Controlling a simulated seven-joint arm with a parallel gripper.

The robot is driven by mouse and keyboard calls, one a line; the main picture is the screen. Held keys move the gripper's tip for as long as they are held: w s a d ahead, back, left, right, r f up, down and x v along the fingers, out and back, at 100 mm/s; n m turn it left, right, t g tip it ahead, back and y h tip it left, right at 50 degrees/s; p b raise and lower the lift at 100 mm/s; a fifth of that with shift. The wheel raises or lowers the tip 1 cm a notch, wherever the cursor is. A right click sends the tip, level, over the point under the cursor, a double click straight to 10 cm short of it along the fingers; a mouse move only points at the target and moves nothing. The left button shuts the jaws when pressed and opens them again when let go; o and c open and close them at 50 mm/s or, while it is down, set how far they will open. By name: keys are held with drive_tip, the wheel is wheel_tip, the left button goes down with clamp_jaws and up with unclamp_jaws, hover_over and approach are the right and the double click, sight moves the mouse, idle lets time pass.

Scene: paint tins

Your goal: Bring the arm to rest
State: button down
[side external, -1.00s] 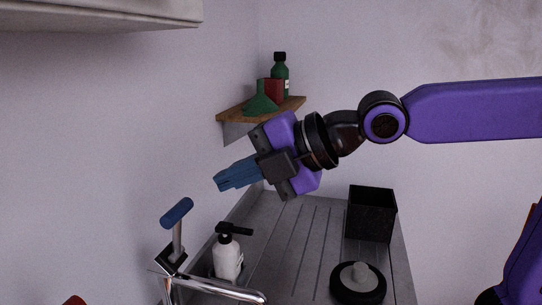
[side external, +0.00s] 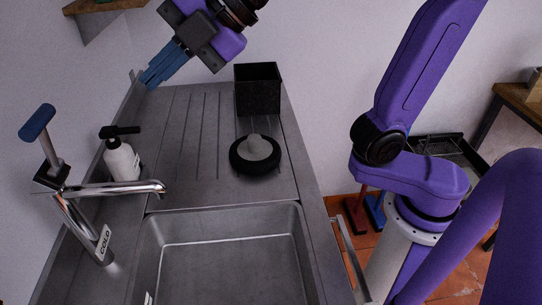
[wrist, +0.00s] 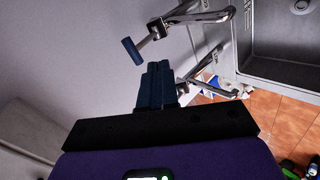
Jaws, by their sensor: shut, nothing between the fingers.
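My gripper (side external: 150,78) is in the air over the back left part of the metal drainboard (side external: 185,125), near the wall. Its blue fingers are together with nothing between them, and they point down and to the left in the side view. In the wrist view the closed fingers (wrist: 157,80) show at the middle, with the tap beyond them. My purple arm reaches out of the top of the side view, so part of it is hidden. The gripper appears clear of everything around it.
A white pump bottle (side external: 121,162) and a blue-handled tap (side external: 38,122) stand left. A black open box (side external: 257,95) and a black disc with a grey knob (side external: 255,155) are on the drainboard. The sink (side external: 225,265) is empty in front. A wooden shelf (side external: 100,5) is upper left.

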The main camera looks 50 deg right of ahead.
drive_tip(key=s+d+f+m+g+h, duration=0.3)
drive_tip(key=s+d+f+m, duration=0.3)
drive_tip(key=s+d+f, duration=0.3)
drive_tip(key=s+d+f+m+g+h, duration=0.3)
drive_tip(key=s+d+f+m, duration=0.3)
drive_tip(key=s+d+f, duration=0.3)
drive_tip(key=d+f+h, duration=0.1)
drive_tip(key=d+f, duration=0.2)
drive_tip(key=d, duration=0.3)
drive_tip(key=shift+s+f+g, duration=0.15)
drive_tip(key=shift+g, duration=0.25)
drive_tip(key=shift+d, duration=0.1)
